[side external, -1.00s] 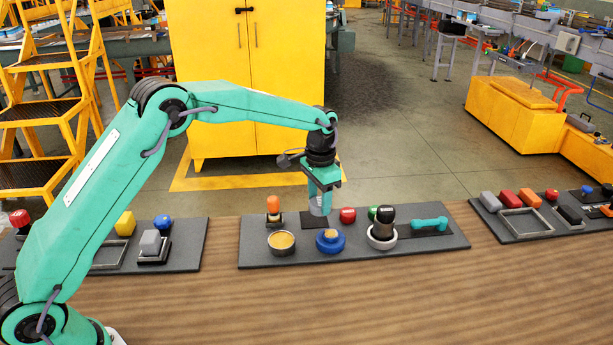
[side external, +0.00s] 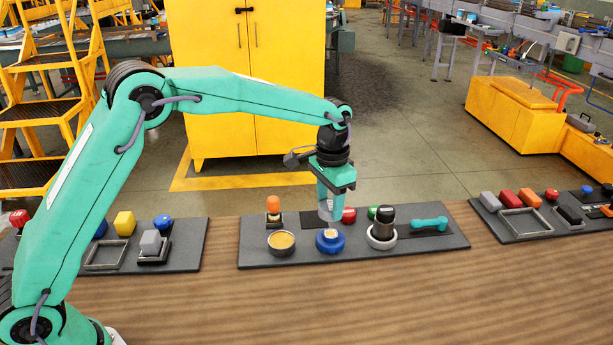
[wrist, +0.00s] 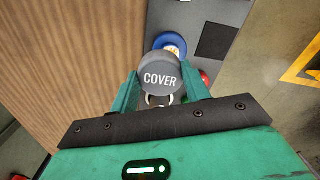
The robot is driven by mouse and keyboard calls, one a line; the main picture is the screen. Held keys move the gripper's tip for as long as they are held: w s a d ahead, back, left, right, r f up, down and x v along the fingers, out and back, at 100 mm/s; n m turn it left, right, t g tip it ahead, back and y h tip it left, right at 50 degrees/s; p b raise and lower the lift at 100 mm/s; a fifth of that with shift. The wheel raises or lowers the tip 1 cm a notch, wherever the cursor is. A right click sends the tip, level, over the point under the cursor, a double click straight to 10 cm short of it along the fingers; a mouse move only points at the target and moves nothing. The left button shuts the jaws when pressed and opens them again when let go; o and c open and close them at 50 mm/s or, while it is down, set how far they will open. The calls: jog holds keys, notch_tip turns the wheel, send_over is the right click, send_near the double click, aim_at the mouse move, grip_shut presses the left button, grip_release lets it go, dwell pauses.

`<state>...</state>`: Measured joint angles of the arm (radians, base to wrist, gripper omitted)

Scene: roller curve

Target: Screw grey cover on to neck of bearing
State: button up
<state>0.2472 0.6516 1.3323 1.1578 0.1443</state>
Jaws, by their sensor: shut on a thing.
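My gripper (side external: 327,203) is shut on the grey cover (side external: 326,211), which hangs between the two teal fingers. In the wrist view the cover (wrist: 160,75) shows its round top, marked COVER. The blue round part (side external: 330,243) with a tan, raised centre, which looks like the bearing, sits on the middle board. The cover is above and slightly behind it in the side view and appears apart from it; the exact gap is hard to tell. In the wrist view the blue part (wrist: 165,41) shows just beyond the cover, which hides some of it.
The wooden table in front is clear.

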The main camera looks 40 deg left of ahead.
jog(key=shift+w, duration=0.1)
jog(key=shift+w+a+f, duration=0.25)
jog(key=shift+w+f, duration=0.05)
jog(key=shift+w, duration=0.15)
jog(key=shift+w+a+f, duration=0.2)
jog(key=shift+w+f, duration=0.05)
jog(key=shift+w, duration=0.2)
jog(key=shift+f, duration=0.15)
send_over(330, 234)
jog(key=shift+f, duration=2.65)
jog(key=shift+f, duration=0.85)
dwell(1.5)
jog(key=m, duration=0.4)
jog(key=shift+m, duration=1.8)
